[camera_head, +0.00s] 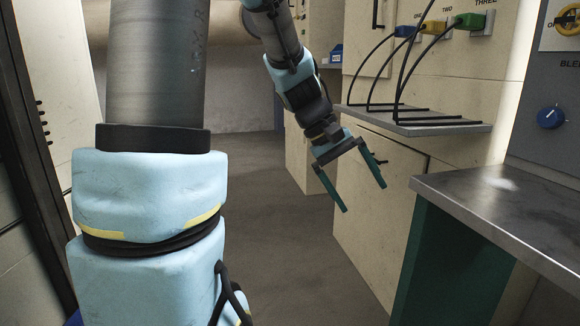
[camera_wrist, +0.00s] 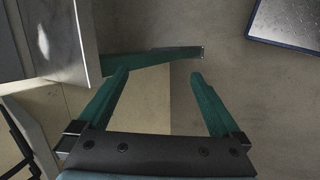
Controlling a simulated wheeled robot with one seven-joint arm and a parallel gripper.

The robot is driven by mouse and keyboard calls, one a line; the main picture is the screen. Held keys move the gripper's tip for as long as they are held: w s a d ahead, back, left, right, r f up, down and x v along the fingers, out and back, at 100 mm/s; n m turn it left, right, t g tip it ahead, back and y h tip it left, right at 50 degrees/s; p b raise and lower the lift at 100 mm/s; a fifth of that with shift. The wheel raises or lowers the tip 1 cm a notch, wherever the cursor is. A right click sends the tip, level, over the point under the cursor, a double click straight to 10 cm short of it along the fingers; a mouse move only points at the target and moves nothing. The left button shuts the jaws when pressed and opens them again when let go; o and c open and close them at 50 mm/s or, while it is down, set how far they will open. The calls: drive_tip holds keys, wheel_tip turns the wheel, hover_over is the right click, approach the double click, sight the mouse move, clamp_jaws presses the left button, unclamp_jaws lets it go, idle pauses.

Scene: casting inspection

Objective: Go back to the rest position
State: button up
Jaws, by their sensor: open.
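My gripper (camera_head: 363,196) hangs over the floor in the middle of the head view, its two green fingers apart and pointing down. Nothing is between the fingers. In the wrist view, my gripper (camera_wrist: 158,75) also shows open and empty. My arm's light-blue links fill the left of the head view.
A metal-topped bench (camera_head: 500,205) with a green side stands at the right. Behind my gripper is a beige cabinet (camera_head: 385,235). A grey shelf (camera_head: 415,122) holds black cables running to blue, yellow and green connectors (camera_head: 472,21). The floor (camera_head: 275,220) below is clear.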

drive_tip(key=s+a+f+m+t+y+p, duration=0.1)
drive_tip(key=s+a+f+t+y, duration=0.2)
drive_tip(key=a, duration=0.7)
drive_tip(key=s+a+f+m+y, duration=0.1)
drive_tip(key=a+f+y, duration=0.2)
drive_tip(key=a+f, duration=0.55)
wheel_tip(320, 180, up, 20)
drive_tip(key=a+p, duration=0.1)
drive_tip(key=p, duration=1.6)
drive_tip(key=shift+w+a+r+p, duration=0.25)
drive_tip(key=shift+w+a+p, duration=0.05)
drive_tip(key=shift+a+p, duration=0.1)
